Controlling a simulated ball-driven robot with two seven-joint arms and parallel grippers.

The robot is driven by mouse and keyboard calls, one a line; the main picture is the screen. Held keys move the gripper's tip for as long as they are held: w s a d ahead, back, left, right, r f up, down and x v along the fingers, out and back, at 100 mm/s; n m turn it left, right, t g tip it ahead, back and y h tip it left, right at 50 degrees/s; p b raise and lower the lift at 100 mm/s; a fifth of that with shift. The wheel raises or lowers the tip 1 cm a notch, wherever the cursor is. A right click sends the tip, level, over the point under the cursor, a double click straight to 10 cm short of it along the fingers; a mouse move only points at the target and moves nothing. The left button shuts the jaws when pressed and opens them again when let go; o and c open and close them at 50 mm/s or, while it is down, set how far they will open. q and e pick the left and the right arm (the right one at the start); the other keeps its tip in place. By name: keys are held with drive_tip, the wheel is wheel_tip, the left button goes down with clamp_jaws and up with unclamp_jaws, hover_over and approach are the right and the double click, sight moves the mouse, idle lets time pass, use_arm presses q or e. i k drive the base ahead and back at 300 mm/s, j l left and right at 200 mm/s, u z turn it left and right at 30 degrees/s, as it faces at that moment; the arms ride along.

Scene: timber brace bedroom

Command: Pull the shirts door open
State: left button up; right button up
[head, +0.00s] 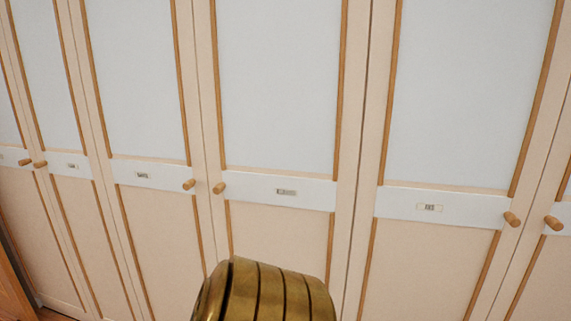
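A row of tall wardrobe doors fills the head view, all shut. Each has a pale upper panel, a cream lower panel, wooden strips and a white cross rail with a small label. The label print is too small to read, so I cannot tell which door is the shirts door. The middle door (280,90) has its round wooden knob (219,188) on its left and a label (286,192). The door to its right (465,90) has its knob (512,219) on its right and a label (429,207). Neither gripper is in view.
The door left of the middle (135,80) has a knob (189,184) on its right. More doors continue left, with knobs (40,164) and (25,162), and right, with a knob (553,223). A brown wooden edge (12,290) shows at bottom left.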

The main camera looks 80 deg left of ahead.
sight(137, 59)
drive_tip(key=u, duration=3.6)
